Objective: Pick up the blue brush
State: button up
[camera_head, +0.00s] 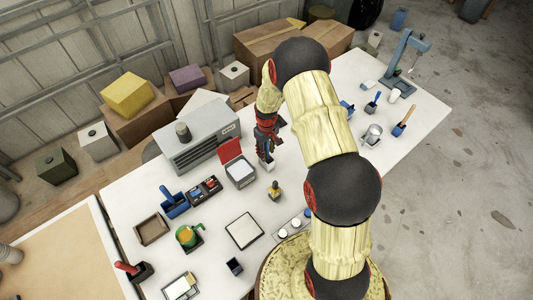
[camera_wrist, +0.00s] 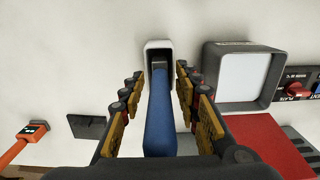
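In the wrist view, the blue brush (camera_wrist: 160,118) shows as a long blue handle that points up toward the camera. Its far end is in a small white-rimmed holder (camera_wrist: 158,46) with a dark inside. My gripper (camera_wrist: 160,72) has one finger on each side of the handle, with a visible gap on both sides. It looks open around the brush. In the head view, my gripper (camera_head: 267,158) points down over the table, just above the white holder (camera_head: 268,166). The brush is mostly hidden there by my gripper.
A grey box with a pale top and red lid (camera_head: 240,173) stands close to the left of my gripper. A large grey case (camera_head: 198,140) is behind it. An orange-handled tool (camera_wrist: 32,130) shows in the wrist view.

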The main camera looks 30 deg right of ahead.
grip_shut()
jog(key=shift+r, duration=0.1)
dwell(0.4)
notch_tip(320, 180, up, 10)
jog(key=shift+f+p, duration=0.1)
jog(key=shift+p, duration=0.25)
